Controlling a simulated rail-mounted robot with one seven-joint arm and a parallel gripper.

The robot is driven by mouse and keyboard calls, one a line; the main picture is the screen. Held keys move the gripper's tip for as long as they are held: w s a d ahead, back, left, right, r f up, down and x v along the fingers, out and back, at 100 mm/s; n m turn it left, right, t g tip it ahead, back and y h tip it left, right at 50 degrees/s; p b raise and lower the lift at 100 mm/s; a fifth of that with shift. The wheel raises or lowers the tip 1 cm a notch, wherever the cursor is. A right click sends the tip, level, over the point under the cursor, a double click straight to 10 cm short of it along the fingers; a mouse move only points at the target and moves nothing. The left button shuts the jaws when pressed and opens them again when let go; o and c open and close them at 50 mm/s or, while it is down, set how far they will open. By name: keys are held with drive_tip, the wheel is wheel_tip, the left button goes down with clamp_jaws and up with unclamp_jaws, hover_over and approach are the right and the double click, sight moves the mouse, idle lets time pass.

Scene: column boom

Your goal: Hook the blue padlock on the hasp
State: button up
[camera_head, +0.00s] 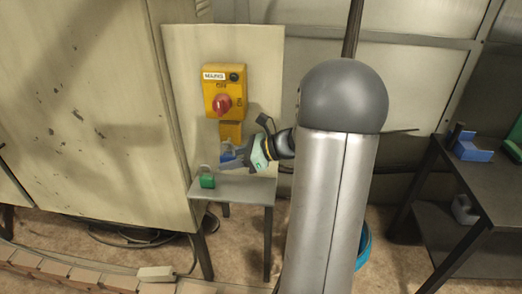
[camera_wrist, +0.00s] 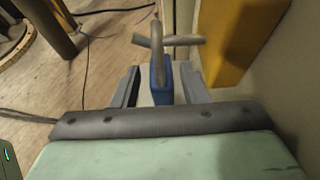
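The blue padlock (camera_head: 226,157) is in my gripper (camera_head: 229,157), above the small grey table and just below the yellow switch box. In the wrist view the blue padlock (camera_wrist: 160,78) sits between the two grey fingers (camera_wrist: 160,90), with its grey shackle pointing away from my gripper. A grey bar (camera_wrist: 185,40) crosses the shackle there, likely the hasp; I cannot tell whether the shackle is around it or only beside it. The yellow box (camera_head: 222,90) has a red knob and a lower yellow part (camera_head: 231,131). The hasp is not clear in the head view.
A green padlock (camera_head: 207,181) stands on the small grey table (camera_head: 238,190), below and left of my gripper. A dark workbench (camera_head: 480,185) at the right holds a blue thing (camera_head: 472,150). A cabinet (camera_head: 85,110) stands at the left.

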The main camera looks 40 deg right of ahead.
drive_tip(key=v, duration=1.6)
drive_tip(key=shift+b, duration=0.45)
drive_tip(key=shift+f, duration=0.1)
drive_tip(key=s+a+f+n+g+h, duration=0.1)
drive_tip(key=s+a+f+n+g, duration=0.25)
drive_tip(key=a, duration=0.55)
drive_tip(key=a+f+n+g+h, duration=0.15)
drive_tip(key=a+n+g, duration=0.25)
drive_tip(key=a+n, duration=0.45)
drive_tip(key=s+a+f+n+h, duration=0.3)
drive_tip(key=s+a+n, duration=0.1)
drive_tip(key=n, duration=0.3)
drive_tip(key=s+a+f+n+g+h, duration=0.1)
drive_tip(key=s+a+f+n+h, duration=0.2)
drive_tip(key=n, duration=0.4)
drive_tip(key=s+a+h, duration=0.1)
drive_tip(key=s+a, duration=0.1)
drive_tip(key=shift+s+a+n, duration=0.2)
drive_tip(key=shift+s+n, duration=0.1)
drive_tip(key=shift+n, duration=0.1)
